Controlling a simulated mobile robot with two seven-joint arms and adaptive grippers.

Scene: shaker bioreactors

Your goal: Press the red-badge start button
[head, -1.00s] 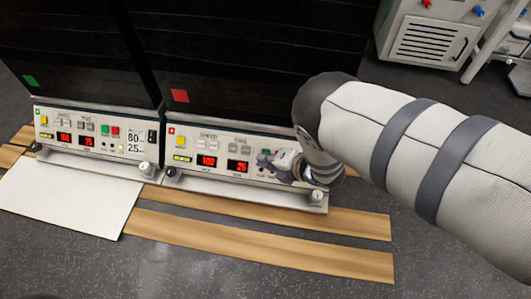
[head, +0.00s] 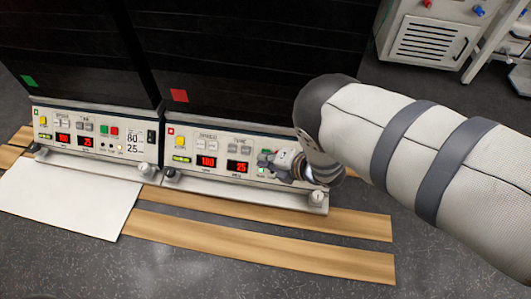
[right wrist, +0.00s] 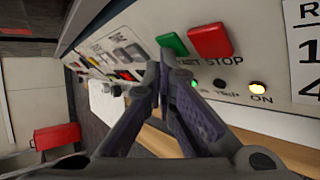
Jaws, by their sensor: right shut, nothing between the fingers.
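The red-badge unit (head: 212,178) is the right-hand shaker, with a red square (head: 180,96) on its dark front. Its green START button (right wrist: 172,45) and red STOP button (right wrist: 210,42) sit side by side in the right wrist view. My right gripper (right wrist: 164,62) is shut and empty, its fingertips at the lower edge of the START button; I cannot tell if they touch it. In the head view the gripper (head: 274,162) covers the panel's right part. A small green lamp (right wrist: 195,84) and the amber ON lamp (right wrist: 258,88) are lit. My left gripper is out of view.
A similar green-badge unit (head: 92,138) stands to the left, with its own green and red buttons. A white board (head: 70,196) and wooden strips (head: 260,250) lie in front. A white cabinet (head: 430,42) stands at the back right.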

